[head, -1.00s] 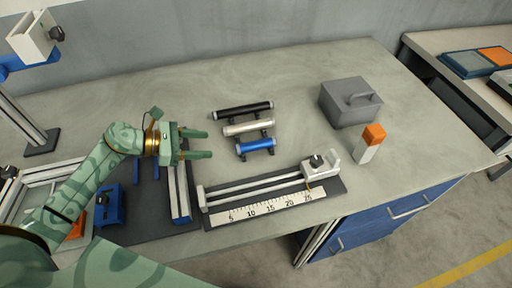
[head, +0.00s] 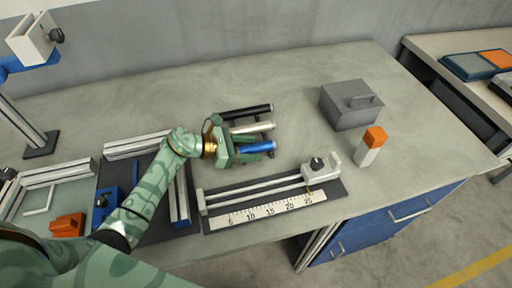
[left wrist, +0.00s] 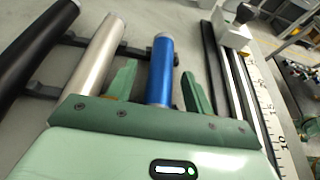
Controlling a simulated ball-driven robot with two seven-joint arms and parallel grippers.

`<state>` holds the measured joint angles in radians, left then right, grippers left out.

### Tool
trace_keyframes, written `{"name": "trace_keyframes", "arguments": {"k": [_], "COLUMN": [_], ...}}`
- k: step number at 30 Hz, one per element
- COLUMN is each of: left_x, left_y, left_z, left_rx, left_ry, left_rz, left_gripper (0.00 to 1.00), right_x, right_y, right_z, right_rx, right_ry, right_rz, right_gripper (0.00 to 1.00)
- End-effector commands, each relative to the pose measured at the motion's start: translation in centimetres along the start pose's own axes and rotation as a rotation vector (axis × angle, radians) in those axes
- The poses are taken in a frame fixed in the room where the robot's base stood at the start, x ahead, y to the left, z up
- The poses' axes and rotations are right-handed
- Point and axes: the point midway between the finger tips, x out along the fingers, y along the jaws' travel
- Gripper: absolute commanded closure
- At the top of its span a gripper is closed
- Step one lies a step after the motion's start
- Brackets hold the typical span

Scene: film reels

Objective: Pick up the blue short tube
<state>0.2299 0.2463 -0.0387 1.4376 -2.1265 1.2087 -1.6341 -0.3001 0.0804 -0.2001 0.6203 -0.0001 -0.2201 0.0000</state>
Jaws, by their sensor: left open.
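The blue short tube (head: 257,147) lies on the bench in the head view, the nearest of three tubes in a row. My left gripper (head: 266,142) is open at the tubes, its fingers pointing right. In the left wrist view the blue tube (left wrist: 161,72) runs between the two open fingers (left wrist: 158,88), with one finger on each side. The left finger there is between the blue tube and the silver tube (left wrist: 97,58). My right gripper is not in view.
A black tube (head: 246,111) lies beyond the silver one. Dark rests support the tubes. A rail with a ruler (head: 271,208) lies in front. A grey box with a handle (head: 350,105) and an orange-topped white block (head: 369,148) stand to the right. Bench behind the tubes is clear.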

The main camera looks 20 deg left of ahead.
Motion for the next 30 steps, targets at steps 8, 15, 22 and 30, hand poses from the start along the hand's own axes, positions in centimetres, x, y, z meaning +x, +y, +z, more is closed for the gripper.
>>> {"name": "trace_keyframes", "arguments": {"k": [8, 15, 22, 30], "left_x": [-0.1, -0.1, -0.7, -3.4], "left_y": [0.0, 0.0, 0.1, -3.8], "left_z": [0.0, 0.0, 1.3, 7.4], "left_rx": [0.000, 0.000, 0.004, 0.008], "left_ry": [0.000, 0.000, 0.000, -0.002], "left_rz": [0.000, 0.000, 0.001, -0.002], "left_gripper": [0.98, 0.98, 0.98, 0.98], "right_x": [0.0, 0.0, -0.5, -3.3], "right_y": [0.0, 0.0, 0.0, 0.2], "right_z": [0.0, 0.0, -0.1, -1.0], "right_rx": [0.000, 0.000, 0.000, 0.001], "right_ry": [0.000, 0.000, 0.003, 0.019], "right_rz": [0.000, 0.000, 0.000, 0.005], "right_gripper": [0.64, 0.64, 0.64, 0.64]}}
